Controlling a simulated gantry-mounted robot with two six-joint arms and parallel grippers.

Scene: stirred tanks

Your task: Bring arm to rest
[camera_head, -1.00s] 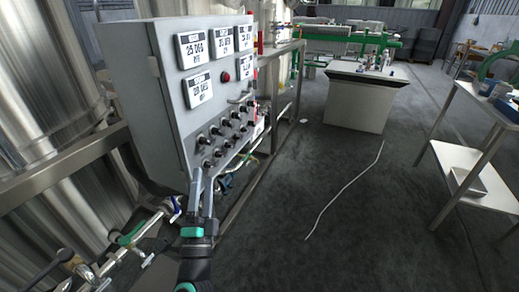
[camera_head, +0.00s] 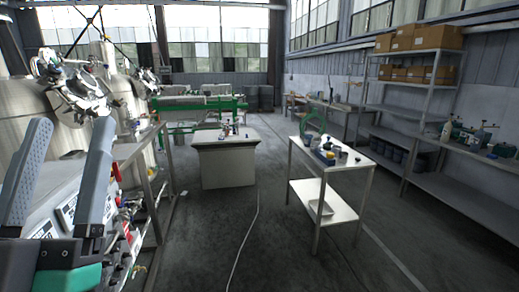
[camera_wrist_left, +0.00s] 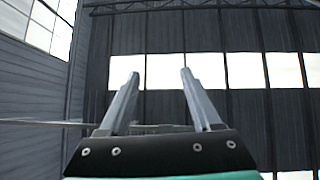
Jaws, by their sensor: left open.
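My left gripper (camera_head: 70,165) is large at the left edge of the head view, its two grey fingers pointing up and spread apart. It is empty. In the left wrist view the same gripper (camera_wrist_left: 160,78) shows two parallel fingers with a clear gap, against a wall and bright windows. My right gripper is in neither view.
Steel tanks (camera_head: 128,95) stand at the left. A white cabinet bench (camera_head: 224,164) stands in the middle distance. A white two-level cart (camera_head: 340,213) with small items is right of centre. Shelving with boxes (camera_head: 420,39) lines the right wall. The dark floor between is open.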

